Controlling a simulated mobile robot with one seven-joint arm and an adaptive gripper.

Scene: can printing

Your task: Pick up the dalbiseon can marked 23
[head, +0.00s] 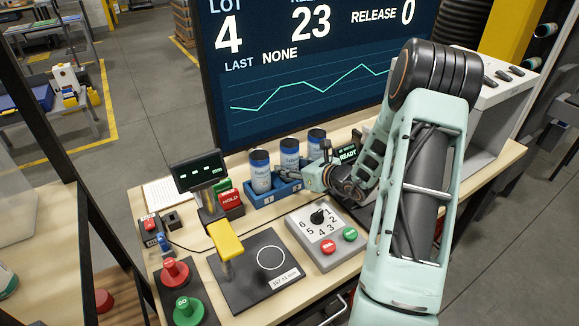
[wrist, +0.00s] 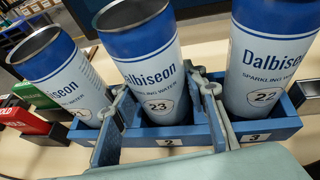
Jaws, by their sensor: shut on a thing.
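The dalbiseon can marked 23 (wrist: 150,75) is white with a blue top band and stands in the middle slot of a blue rack, above the label 2. My gripper (wrist: 163,92) is shut on it, one finger on each side of its body. In the head view this middle can (head: 290,153) stands between its neighbours, with my gripper (head: 302,178) reaching in from the right. The can still sits down in the rack; its base is hidden by the rack's front wall.
The can marked 22 (wrist: 268,60) stands close on the right, in slot 3. The blue rack (head: 264,199) sits behind a dial box (head: 323,235) and a black plate (head: 250,285). A large screen (head: 300,90) rises behind.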

